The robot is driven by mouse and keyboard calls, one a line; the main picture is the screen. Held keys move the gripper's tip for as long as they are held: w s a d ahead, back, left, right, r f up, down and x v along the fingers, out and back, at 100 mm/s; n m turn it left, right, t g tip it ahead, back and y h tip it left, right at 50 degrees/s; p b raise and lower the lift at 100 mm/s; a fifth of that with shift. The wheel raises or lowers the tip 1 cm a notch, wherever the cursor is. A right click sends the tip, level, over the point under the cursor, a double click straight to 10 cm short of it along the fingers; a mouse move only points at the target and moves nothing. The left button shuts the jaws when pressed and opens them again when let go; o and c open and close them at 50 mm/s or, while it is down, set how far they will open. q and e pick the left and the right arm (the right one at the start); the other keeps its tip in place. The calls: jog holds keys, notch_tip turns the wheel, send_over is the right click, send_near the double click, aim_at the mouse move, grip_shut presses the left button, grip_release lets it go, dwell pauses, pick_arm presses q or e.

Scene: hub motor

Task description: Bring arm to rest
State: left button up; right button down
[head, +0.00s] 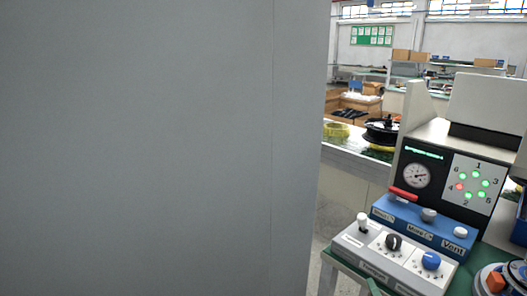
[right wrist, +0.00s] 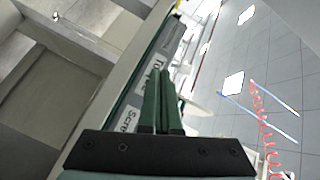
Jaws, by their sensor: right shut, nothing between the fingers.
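My right gripper (right wrist: 160,80) shows in the right wrist view, its two dark green fingers together and nothing between them. Beyond it there is a tilted panel edge with printed labels (right wrist: 150,75), partly hidden by the fingers. I cannot make out the right gripper clearly in the head view. My left gripper is not in view.
A large plain grey surface (head: 150,150) fills the left of the head view. At right stand a tester with a gauge (head: 417,175) and lights, a blue switch box (head: 420,226) and a white knob box (head: 385,262). A round part (head: 505,278) is cut off at bottom right.

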jog(key=s+a+f+n+g+y+p, duration=0.1)
jog(key=s+a+f+n+g, duration=0.1)
jog(key=s+f+n, duration=0.3)
jog(key=s+a+f+n+g+y+p, duration=0.1)
jog(key=s+a+f+n, duration=0.4)
jog(key=s, duration=0.6)
jog(key=s+a+f+n+g+y+p, duration=0.1)
jog(key=s+a+f+n+g+p, duration=0.1)
jog(key=s+a+f+n+g, duration=0.2)
jog(key=s+f+n, duration=0.2)
jog(key=s, duration=0.2)
jog(key=shift+y+p, duration=0.3)
